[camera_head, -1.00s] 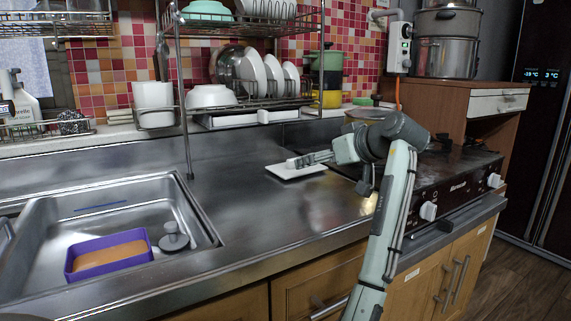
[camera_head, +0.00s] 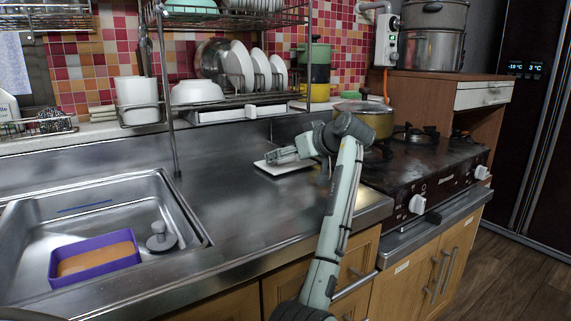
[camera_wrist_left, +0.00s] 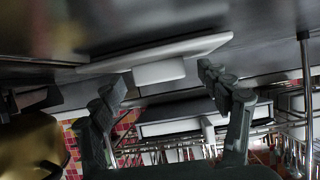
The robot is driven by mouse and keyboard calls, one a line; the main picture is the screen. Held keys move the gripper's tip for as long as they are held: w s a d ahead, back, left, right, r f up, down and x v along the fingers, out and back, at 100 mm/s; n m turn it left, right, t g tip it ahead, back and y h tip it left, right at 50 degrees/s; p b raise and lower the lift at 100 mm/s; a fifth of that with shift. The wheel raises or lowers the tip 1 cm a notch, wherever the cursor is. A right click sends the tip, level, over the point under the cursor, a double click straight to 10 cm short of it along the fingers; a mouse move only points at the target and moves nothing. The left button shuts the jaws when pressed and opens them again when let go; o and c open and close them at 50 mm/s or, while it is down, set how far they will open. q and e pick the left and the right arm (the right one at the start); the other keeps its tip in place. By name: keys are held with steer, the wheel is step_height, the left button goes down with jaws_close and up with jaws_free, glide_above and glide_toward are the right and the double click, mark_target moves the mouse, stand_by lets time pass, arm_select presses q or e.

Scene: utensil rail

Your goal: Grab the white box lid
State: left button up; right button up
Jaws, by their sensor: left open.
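The white box lid (camera_head: 277,170) lies flat on the steel counter between the sink and the stove. My left gripper (camera_head: 277,154) is low over it, with its fingers toward the lid's left part. In the left wrist view the picture is upside down: the lid (camera_wrist_left: 200,45) is a thin pale plate with a block-shaped handle (camera_wrist_left: 158,73). The left gripper (camera_wrist_left: 158,80) is open there, one finger on each side of the handle, with gaps between. In the head view the handle is mostly hidden by the gripper. My right gripper is out of view.
A dish rack (camera_head: 250,98) with plates and bowls stands behind the counter. A yellowish pot (camera_head: 372,120) sits on the stove (camera_head: 425,170) right of the arm. A purple container (camera_head: 95,258) is in the sink (camera_head: 190,215). The counter between sink and lid is clear.

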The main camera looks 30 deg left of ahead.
arm_select(q)
steer(key=c, duration=1.2)
steer(key=shift+r, duration=0.2)
